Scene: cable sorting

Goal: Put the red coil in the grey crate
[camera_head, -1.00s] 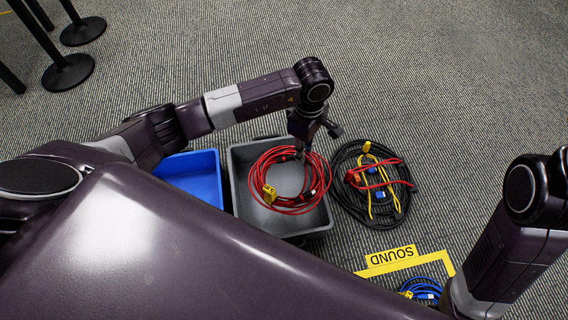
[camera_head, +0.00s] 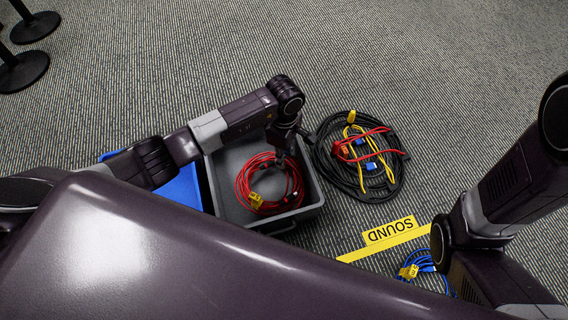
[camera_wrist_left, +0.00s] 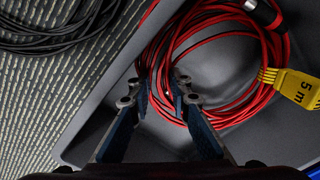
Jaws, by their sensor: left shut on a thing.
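The red coil (camera_head: 243,184) has a yellow tag and lies within the outline of the grey crate (camera_head: 291,217). My left gripper (camera_head: 285,153) reaches down into the crate from above and is shut on the coil's far side. In the left wrist view the fingertips (camera_wrist_left: 165,88) close around red strands of the coil (camera_wrist_left: 276,55), and its tag reads 5 m. The coil is close above the crate floor (camera_wrist_left: 207,65) or touching it; I cannot tell which. My right gripper is out of view; only its arm shows at the right.
A blue crate (camera_head: 184,190) stands left of the grey one, partly behind my arm. A black coil (camera_head: 322,164) with red and yellow cables on it lies just right of the grey crate. A blue coil (camera_head: 421,262) lies near the yellow SOUND label (camera_head: 390,231). Posts stand upper left.

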